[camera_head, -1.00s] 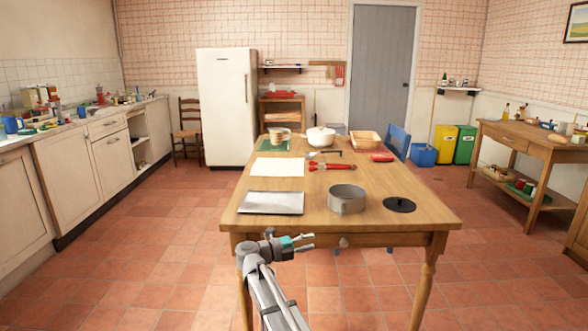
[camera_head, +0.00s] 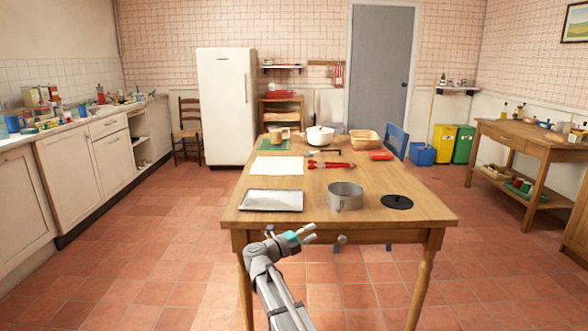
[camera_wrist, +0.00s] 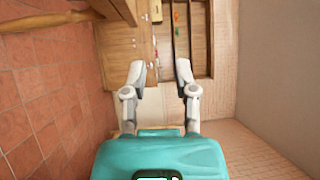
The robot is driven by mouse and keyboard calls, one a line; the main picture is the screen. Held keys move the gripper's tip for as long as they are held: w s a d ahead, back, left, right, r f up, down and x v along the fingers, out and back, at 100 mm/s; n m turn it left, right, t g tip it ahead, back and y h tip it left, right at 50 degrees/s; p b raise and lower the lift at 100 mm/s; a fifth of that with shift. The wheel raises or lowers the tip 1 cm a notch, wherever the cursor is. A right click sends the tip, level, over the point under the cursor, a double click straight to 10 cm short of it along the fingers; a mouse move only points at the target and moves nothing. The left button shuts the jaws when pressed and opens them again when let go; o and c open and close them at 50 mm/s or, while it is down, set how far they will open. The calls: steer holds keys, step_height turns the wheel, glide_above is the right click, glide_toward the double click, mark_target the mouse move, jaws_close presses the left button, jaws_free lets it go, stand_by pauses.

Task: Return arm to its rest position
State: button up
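My gripper (camera_head: 308,233) is in front of the near edge of the wooden table (camera_head: 330,216), at the lower middle of the head view. In the wrist view my gripper (camera_wrist: 160,74) shows its two fingers spread apart with nothing between them. My arm reaches up to it from the bottom of the head view. The gripper looks clear of the table, but the exact gap to the table edge cannot be told.
On the table are a metal tray (camera_head: 272,201), a grey pot (camera_head: 345,197), a black lid (camera_head: 397,202), white paper (camera_head: 277,166), red-handled tongs (camera_head: 315,165) and a white pot (camera_head: 320,136). Open tiled floor (camera_head: 160,260) lies left of the table. A sideboard (camera_head: 535,143) stands right.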

steer(key=w+a+r+n+t+y, duration=0.2)
steer(key=w+r+n+t+y, duration=0.15)
steer(key=n+t+y, duration=0.85)
steer(key=s+f+n+g+y, duration=0.5)
steer(key=f+n+g, duration=0.1)
steer(key=f+n, duration=0.2)
steer(key=s+f+n+g+y, duration=0.4)
steer(key=s+f+n+g, duration=0.2)
steer(key=f+n, duration=0.15)
steer(key=s+d+f+n+g+h, duration=0.1)
steer(key=s+d+f+g+h, duration=0.1)
steer(key=s+d+f+g, duration=0.45)
steer(key=s+d+f+n+g+h, duration=0.1)
steer(key=s+d+g+h, duration=0.25)
steer(key=s+d, duration=0.75)
steer(key=s+a+r+p, duration=0.1)
steer(key=r+p, duration=1.4)
steer(key=p, duration=0.1)
steer(key=s+a+r+p, duration=0.1)
steer(key=a+r+p, duration=0.1)
steer(key=r+p, duration=1.4)
steer(key=shift+s+a+y, duration=0.15)
steer(key=shift+s+y, duration=0.2)
